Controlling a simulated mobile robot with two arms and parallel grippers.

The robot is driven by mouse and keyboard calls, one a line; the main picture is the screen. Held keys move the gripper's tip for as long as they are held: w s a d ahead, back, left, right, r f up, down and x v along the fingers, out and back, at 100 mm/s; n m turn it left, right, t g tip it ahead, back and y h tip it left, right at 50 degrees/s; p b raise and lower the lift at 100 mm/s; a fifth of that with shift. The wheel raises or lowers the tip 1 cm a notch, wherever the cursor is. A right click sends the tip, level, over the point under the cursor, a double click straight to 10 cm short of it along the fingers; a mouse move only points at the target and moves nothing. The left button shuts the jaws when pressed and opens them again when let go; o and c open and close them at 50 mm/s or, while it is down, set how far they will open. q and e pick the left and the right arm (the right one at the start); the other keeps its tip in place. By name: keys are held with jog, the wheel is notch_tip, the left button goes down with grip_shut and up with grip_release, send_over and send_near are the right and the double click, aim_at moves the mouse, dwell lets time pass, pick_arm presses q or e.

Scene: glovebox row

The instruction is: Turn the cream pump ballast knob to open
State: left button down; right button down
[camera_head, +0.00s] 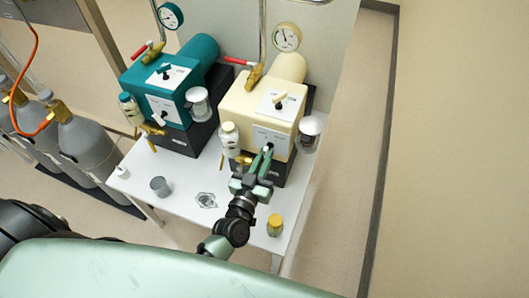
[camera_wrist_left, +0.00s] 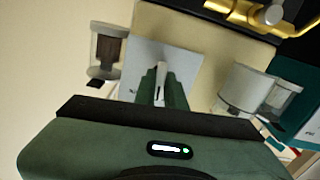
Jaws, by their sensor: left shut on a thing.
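The cream pump (camera_head: 243,100) stands on a dark base on the white table. It has a dark knob on a white plate on its sloped top (camera_head: 278,101) and a second white plate (camera_head: 272,136) on its front. My left gripper (camera_head: 267,152) is at this front plate, its fingers shut on a light, lever-shaped knob (camera_wrist_left: 161,78), which stands roughly upright between the fingers in the left wrist view. The fingers hide part of the knob, and the plate's lettering is too small to read. My right gripper is not in view.
A teal pump (camera_head: 165,82) stands to the left. Clear jars flank the cream pump, one at its right (camera_head: 308,134). A grey cup (camera_head: 160,186) and a yellow-lidded jar (camera_head: 275,224) stand on the white table (camera_head: 180,209). Gas cylinders (camera_head: 86,143) stand far left. Open floor lies right.

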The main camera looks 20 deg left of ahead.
pick_arm(q)
jog(key=shift+m+p, duration=0.3)
jog(key=shift+m, duration=0.2)
jog(key=c, duration=1.5)
grip_release()
jog(key=shift+s, duration=0.15)
jog(key=s+b, duration=0.1)
jog(key=s, duration=0.6)
jog(key=shift+s+a, duration=0.15)
jog(key=shift+s, duration=0.1)
